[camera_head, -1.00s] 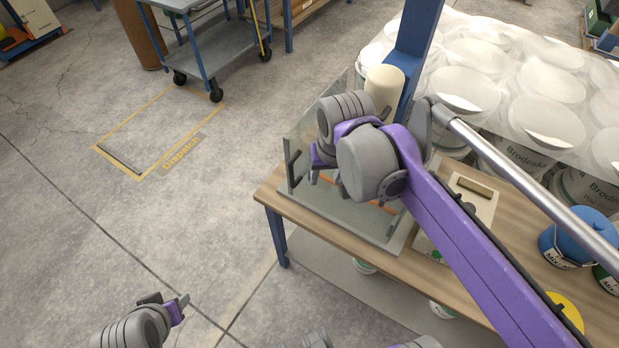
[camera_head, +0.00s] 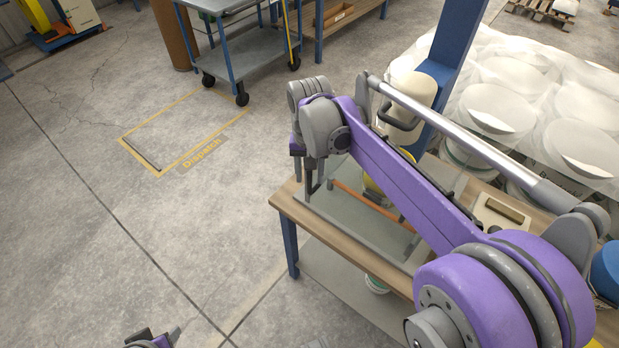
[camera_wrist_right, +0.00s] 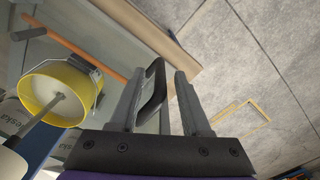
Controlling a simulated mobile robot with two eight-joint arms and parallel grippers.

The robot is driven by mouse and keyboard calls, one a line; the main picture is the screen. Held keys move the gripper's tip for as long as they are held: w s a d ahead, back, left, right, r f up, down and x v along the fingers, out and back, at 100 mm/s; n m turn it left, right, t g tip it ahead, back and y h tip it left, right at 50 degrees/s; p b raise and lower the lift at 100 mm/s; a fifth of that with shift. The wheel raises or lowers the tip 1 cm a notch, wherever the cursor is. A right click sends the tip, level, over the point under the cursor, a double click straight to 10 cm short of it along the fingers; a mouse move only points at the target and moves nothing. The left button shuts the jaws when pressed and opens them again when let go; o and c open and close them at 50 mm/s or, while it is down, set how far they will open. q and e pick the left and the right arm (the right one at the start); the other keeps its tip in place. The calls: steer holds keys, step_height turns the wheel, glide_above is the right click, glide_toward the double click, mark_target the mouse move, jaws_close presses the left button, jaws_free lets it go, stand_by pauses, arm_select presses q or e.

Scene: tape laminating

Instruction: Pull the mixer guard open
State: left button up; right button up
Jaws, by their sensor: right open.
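The mixer guard is a clear panel, hard to make out, at the left end of the workbench (camera_head: 335,236). Its dark loop handle (camera_head: 314,182) also shows in the right wrist view (camera_wrist_right: 156,88). My right gripper (camera_head: 303,163) is at the handle. In the right wrist view its two grey fingers (camera_wrist_right: 157,80) are apart, with the handle between them, nearer the left finger. The mixer's cream head (camera_head: 414,88) rises behind my right arm, and its yellow-rimmed bucket (camera_wrist_right: 58,92) is largely hidden in the head view. My left gripper (camera_head: 157,335) is open and empty, cut off at the bottom edge.
A orange bar (camera_wrist_right: 72,44) lies along the grey mixer base (camera_head: 350,213). A scale (camera_head: 502,212) is on the bench to the right. A blue post (camera_head: 446,65) and wrapped buckets (camera_head: 500,105) stand behind. Open floor (camera_head: 130,240) lies left of the bench.

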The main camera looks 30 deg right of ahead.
steer(key=shift+f, duration=0.8)
jaws_close()
stand_by(0.9)
